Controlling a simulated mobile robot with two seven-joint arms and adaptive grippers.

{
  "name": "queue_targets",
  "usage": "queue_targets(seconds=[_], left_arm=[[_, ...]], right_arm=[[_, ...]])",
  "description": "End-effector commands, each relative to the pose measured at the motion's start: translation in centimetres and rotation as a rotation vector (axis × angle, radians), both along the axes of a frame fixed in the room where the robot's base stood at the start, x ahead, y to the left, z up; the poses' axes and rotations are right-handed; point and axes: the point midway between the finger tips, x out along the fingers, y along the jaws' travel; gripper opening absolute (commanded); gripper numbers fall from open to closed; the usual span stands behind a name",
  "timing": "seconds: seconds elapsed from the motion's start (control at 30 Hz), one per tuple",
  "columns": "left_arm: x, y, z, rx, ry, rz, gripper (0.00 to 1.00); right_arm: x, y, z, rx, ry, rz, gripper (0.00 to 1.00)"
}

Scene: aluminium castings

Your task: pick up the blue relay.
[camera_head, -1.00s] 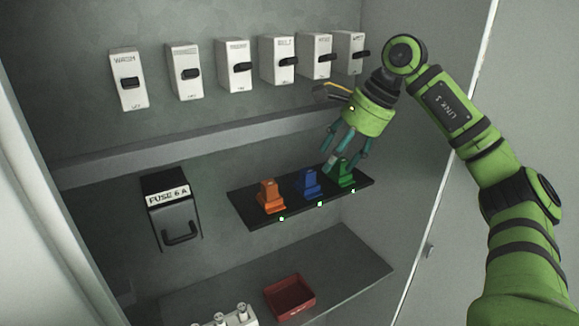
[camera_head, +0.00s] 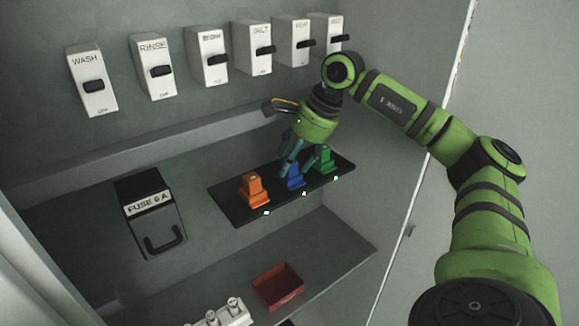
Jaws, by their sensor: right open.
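The blue relay (camera_head: 295,178) stands upright on a black strip (camera_head: 238,214), between an orange relay (camera_head: 254,189) and a green relay (camera_head: 325,160). My right gripper (camera_head: 292,168) points down just above the blue relay, with its teal fingers apart. The fingers hide part of the blue relay's top. Whether they touch it I cannot tell. My left gripper is not in view.
Labelled white switches (camera_head: 92,80) line the wall above a grey ledge (camera_head: 160,146). A black fuse box (camera_head: 152,225) with a handle is at left. A red tray (camera_head: 278,287) sits on the lower shelf (camera_head: 345,250). The cabinet's side wall is close at right.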

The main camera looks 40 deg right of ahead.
Motion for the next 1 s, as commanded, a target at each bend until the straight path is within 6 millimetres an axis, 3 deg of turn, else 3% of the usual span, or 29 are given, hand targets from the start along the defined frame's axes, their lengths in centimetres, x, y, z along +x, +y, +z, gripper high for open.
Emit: queue_targets(seconds=[0.07,0.1,0.2,0.23,0.47,0.73,1.0], left_arm=[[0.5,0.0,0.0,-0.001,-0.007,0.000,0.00],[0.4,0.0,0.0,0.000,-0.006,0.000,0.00],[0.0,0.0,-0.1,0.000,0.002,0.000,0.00],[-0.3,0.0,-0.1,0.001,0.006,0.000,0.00],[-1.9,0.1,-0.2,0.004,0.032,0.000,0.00],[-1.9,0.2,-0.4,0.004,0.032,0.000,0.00],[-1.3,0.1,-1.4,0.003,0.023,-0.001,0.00]], right_arm=[[0.0,0.0,0.0,0.000,0.000,0.000,0.61],[0.0,0.0,0.0,0.000,0.000,0.000,0.53],[0.0,0.0,0.0,0.000,0.000,0.000,0.13],[0.0,0.0,0.0,0.001,0.000,0.000,0.09],[0.0,0.1,0.0,0.002,-0.001,0.000,0.09],[0.1,0.1,0.4,0.003,-0.004,0.001,0.09],[0.2,0.2,3.0,0.007,-0.008,0.002,0.09]])
